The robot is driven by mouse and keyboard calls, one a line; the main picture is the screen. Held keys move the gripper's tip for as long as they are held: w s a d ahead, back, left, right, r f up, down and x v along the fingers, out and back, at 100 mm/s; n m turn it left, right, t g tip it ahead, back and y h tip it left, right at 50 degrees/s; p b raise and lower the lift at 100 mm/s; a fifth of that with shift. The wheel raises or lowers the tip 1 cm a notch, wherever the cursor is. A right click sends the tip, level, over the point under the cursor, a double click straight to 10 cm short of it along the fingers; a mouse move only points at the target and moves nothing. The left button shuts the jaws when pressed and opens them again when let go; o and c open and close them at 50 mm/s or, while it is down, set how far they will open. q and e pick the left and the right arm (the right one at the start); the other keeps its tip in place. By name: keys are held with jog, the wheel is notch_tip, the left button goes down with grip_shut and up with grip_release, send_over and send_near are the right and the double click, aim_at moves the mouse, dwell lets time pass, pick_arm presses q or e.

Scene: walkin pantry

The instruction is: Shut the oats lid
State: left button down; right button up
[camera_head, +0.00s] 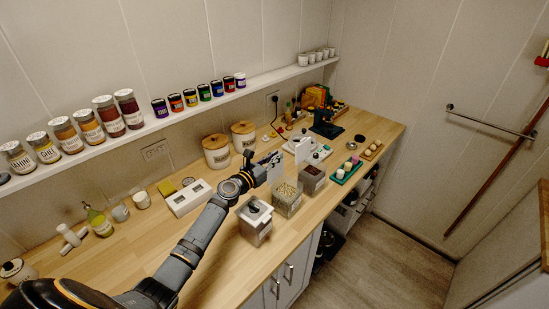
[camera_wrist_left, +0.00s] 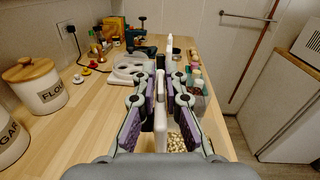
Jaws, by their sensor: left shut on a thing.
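Three clear bins stand in a row along the counter's front edge. The middle bin (camera_head: 287,198) holds pale grainy contents, which also show below the fingers in the wrist view (camera_wrist_left: 176,143). Its label is too small to read, so I cannot confirm it is the oats. Its white lid (camera_head: 275,167) stands raised, nearly upright. My left gripper (camera_head: 262,168) is at this lid. In the wrist view the fingers are closed on the lid's thin white edge (camera_wrist_left: 160,115), one on each side. My right gripper is not in view.
The nearer bin (camera_head: 255,222) has a dark-topped lid down. Wood-lidded canisters (camera_head: 216,153) stand behind.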

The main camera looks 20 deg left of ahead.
pick_arm(q)
jog(key=shift+d, duration=0.1)
jog(key=s+d+f+m, duration=0.1)
jog(key=d+m, duration=0.4)
jog(key=m, duration=0.2)
jog(key=shift+s+d+b, duration=0.25)
jog(key=shift+d+b, duration=0.1)
jog(key=shift+d, duration=0.05)
jog(key=shift+f, duration=0.1)
dwell(0.4)
jog(key=c, duration=1.5)
grip_release()
jog(key=v, duration=1.2)
jog(key=shift+c, duration=0.3)
